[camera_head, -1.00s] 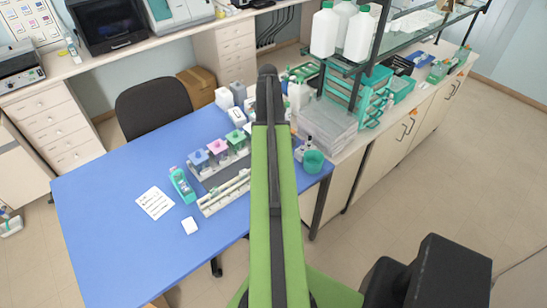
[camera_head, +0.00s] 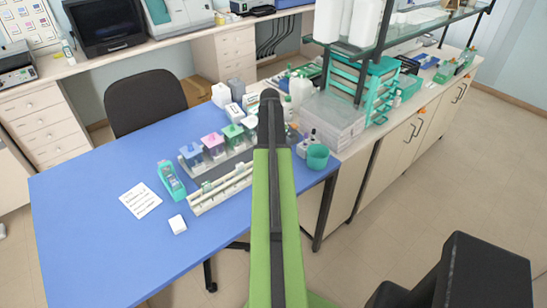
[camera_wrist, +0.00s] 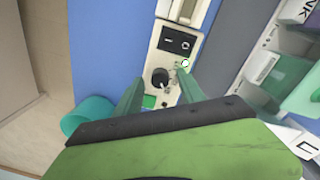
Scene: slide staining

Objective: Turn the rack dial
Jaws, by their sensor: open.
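The black round rack dial (camera_wrist: 160,77) sits on the pale end panel (camera_wrist: 153,52) of the rack in the wrist view. The dial and gripper are not visible there.
Jars with blue (camera_head: 190,148), pink (camera_head: 212,140) and green (camera_head: 232,131) lids stand behind the rack. A teal cup (camera_head: 317,157) is at the table's right edge. The front-left table is clear.

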